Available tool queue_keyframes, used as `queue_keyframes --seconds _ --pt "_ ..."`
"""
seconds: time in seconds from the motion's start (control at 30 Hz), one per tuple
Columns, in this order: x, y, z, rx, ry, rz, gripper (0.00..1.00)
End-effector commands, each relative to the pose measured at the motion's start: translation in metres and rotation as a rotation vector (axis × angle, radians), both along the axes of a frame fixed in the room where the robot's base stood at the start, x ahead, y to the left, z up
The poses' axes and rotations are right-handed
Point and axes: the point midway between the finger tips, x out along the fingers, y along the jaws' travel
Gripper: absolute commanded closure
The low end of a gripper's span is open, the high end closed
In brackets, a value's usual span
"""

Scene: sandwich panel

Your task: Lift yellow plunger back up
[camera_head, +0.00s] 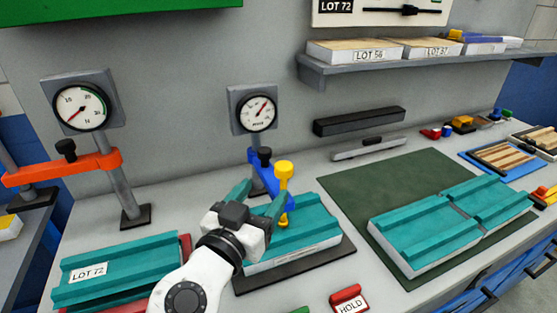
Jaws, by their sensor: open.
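The yellow plunger (283,178) stands upright on the blue arm (266,174) of the middle press, its round knob at the top and its lower end close to the teal panel (308,232). Whether its tip touches the panel I cannot tell. My gripper (262,196) has its two teal fingers spread apart, one to the left and one just beside the plunger's shaft. Nothing shows held between them. The gripper body hides part of the panel and the press stand.
A dial gauge (256,113) stands behind the press. An orange-armed press (62,164) and a LOT 72 panel (125,270) are at left. A red HOLD block (347,298) lies in front. Teal panels (425,237) rest on a dark green mat (371,180) at right.

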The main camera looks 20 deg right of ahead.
Motion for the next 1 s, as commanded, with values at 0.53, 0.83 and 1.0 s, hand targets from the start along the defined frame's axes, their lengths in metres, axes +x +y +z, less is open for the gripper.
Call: queue_keyframes --seconds 0.53,0.83,1.0 --pt "0.062 -0.064 0.001 0.002 0.005 -0.004 0.34" --pt "0.072 -0.074 -0.001 0.002 0.005 -0.002 0.34" --pt "0.072 -0.074 -0.001 0.002 0.005 -0.002 0.34"
